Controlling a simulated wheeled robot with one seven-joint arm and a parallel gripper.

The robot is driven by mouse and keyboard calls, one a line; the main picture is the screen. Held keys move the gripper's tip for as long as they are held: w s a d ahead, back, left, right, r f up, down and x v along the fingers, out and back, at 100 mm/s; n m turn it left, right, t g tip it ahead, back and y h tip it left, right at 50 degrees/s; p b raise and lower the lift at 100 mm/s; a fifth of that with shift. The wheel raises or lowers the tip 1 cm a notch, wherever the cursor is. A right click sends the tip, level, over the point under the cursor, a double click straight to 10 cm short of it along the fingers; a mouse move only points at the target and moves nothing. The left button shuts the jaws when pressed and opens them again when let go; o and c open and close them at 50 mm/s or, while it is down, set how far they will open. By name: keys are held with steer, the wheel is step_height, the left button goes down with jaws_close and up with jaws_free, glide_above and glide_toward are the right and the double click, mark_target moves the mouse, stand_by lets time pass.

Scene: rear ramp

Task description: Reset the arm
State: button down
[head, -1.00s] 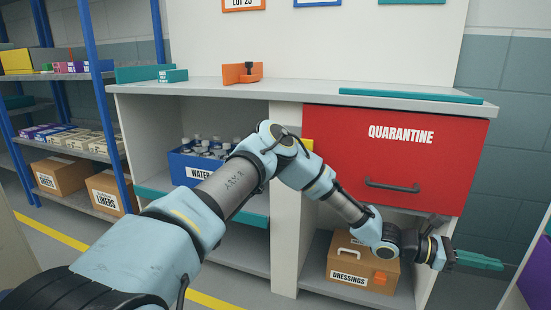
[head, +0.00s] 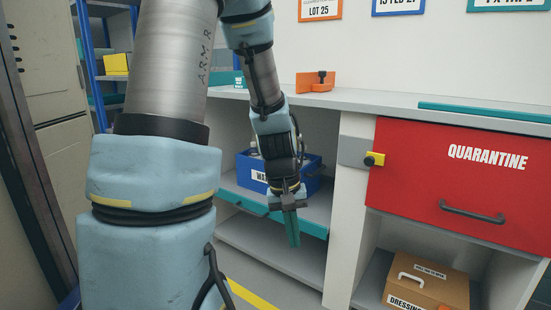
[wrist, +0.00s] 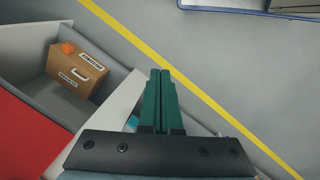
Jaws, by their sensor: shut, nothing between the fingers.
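My arm is raised and folded in the head view, with its forearm hanging down. My gripper (head: 291,226) points down in front of the left shelf bay, and its green fingers are together with nothing between them. The closed fingers also show in the wrist view (wrist: 160,104), above the grey floor and beside the cabinet's edge. The gripper partly covers the blue water bin (head: 312,178) behind it in the head view.
The red quarantine drawer (head: 420,190) is shut, with a yellow latch (head: 374,159) at its left. A dressings box (head: 435,285) stands below it. An orange block (head: 315,82) sits on the counter. A yellow line (wrist: 190,83) crosses the open floor.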

steer(key=s+a+r+t+y, duration=0.2)
steer(key=a+r, duration=0.2)
steer(key=a, duration=0.8)
step_height(320, 180, up, 26)
steer(key=p, duration=2.6)
steer(key=shift+d, duration=0.1)
